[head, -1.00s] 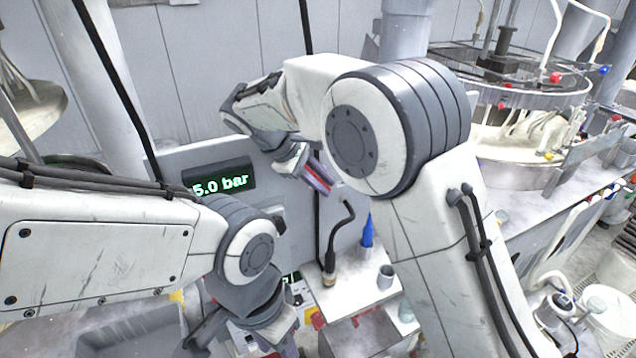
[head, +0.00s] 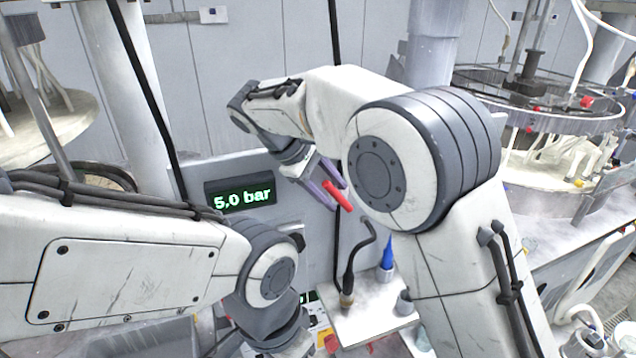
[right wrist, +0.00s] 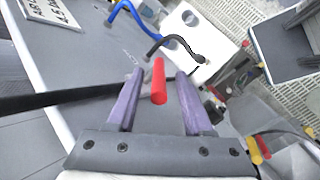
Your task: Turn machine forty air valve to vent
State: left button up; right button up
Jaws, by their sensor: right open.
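A red valve lever (head: 338,195) shows by the wall panel in the head view, right of the display reading 5.0 bar (head: 241,198). My right gripper (head: 331,180) is open with its purple fingers at the lever. In the right wrist view the red lever (right wrist: 158,82) lies between the two spread fingers of the gripper (right wrist: 161,75), with a gap on each side. The lever's mount is not clear. My left gripper is at the lower edge of the head view, mostly hidden by its wrist, and its fingers cannot be made out.
A white ledge (head: 335,318) below the panel carries a black bent hose (head: 357,262) and a blue nozzle (head: 387,254). A dark rod or cable (right wrist: 50,101) runs close to the left finger in the wrist view. A round polishing machine (head: 540,120) stands at the right.

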jog(key=v, duration=0.6)
jog(key=shift+s+a+r+b, duration=0.15)
jog(key=shift+a+r+b, duration=0.1)
jog(key=shift+a+b, duration=0.1)
